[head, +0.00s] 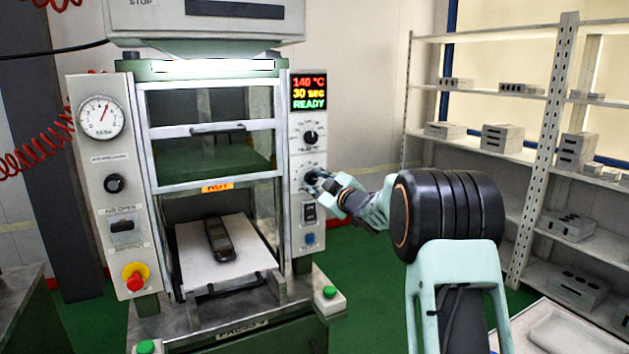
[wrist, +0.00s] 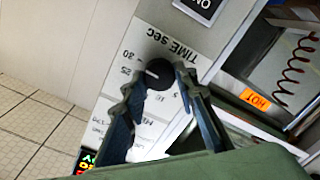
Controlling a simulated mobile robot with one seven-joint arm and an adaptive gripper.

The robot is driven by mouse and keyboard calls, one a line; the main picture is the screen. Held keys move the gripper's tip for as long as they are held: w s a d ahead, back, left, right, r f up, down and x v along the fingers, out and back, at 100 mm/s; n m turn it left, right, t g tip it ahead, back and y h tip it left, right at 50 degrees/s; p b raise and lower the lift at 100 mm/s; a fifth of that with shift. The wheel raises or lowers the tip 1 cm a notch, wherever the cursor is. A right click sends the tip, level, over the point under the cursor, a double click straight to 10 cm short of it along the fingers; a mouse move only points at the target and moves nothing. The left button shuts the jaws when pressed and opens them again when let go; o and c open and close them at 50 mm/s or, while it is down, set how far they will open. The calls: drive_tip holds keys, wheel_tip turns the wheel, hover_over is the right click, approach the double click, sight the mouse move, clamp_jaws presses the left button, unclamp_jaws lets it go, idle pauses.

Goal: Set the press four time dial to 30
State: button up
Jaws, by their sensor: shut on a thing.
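The press four time dial (wrist: 158,76) is a round black knob on the white side panel, under an upside-down "TIME sec" label in the wrist view. Its white mark points left, toward the side with the printed 25 and 30. My gripper (wrist: 158,84) is shut on the dial, one finger on each side. In the head view my gripper (head: 316,182) reaches the panel from the right and mostly covers the dial. The display (head: 309,92) above reads 140 °C, 30 sec and READY.
Another black dial (head: 310,137) sits just above on the panel, with a black switch (head: 310,212) and blue button (head: 309,239) below. A dark mould (head: 219,240) lies on the press's pale plate. Metal shelves (head: 477,141) with grey blocks stand at right.

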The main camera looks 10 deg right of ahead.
drive_tip(key=o, duration=1.2)
drive_tip(key=shift+c, duration=0.2)
drive_tip(key=v, duration=1.2)
